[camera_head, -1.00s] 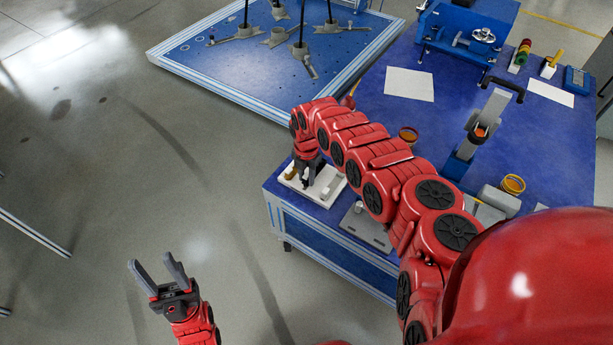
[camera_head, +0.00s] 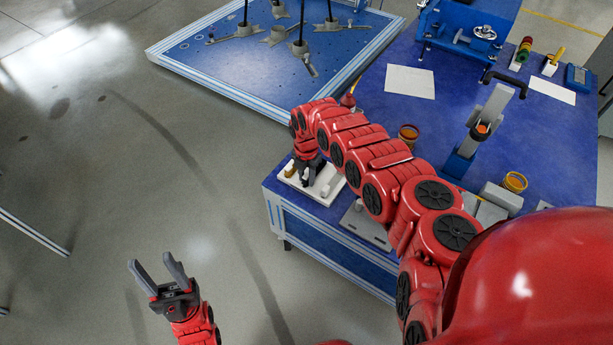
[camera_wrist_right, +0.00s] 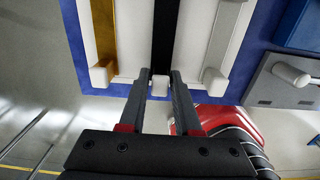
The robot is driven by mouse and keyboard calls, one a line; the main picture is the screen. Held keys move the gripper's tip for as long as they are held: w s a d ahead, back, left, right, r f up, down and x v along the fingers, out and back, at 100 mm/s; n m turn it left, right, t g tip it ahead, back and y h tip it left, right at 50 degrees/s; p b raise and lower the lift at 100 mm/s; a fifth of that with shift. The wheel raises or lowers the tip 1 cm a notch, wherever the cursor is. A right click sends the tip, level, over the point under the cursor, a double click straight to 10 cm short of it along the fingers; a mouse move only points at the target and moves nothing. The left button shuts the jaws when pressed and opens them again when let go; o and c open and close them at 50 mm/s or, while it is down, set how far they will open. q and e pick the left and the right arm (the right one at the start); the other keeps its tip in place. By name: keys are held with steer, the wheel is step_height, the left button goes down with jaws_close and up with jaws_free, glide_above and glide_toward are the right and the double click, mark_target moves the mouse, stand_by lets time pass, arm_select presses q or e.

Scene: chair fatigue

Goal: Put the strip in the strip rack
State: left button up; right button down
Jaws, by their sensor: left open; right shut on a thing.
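The white strip rack (camera_head: 327,192) lies at the table's near left corner. In the right wrist view the rack (camera_wrist_right: 205,20) holds a gold strip (camera_wrist_right: 128,35) on the left and a silver-grey strip (camera_wrist_right: 222,45) on the right. A black strip (camera_wrist_right: 165,35) lies along the middle, between them. My right gripper (camera_wrist_right: 160,88) is shut on its near end, at a white peg between the fingertips; whether the strip is fully seated is unclear. In the head view my right gripper (camera_head: 309,176) is over the rack. My left gripper (camera_head: 157,277) is open and empty above the floor.
A grey plate (camera_head: 365,225) lies beside the rack and is partly hidden by my right arm. Orange rings (camera_head: 408,135), a lever press (camera_head: 485,128) and white paper (camera_head: 410,82) are farther along the blue table (camera_head: 430,120). Open floor lies to the left.

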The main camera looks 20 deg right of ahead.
steer(key=shift+f, duration=0.4)
steer(key=c, duration=0.5)
jaws_free()
step_height(320, 180, up, 18)
steer(key=p, duration=0.3)
steer(key=shift+f, duration=0.25)
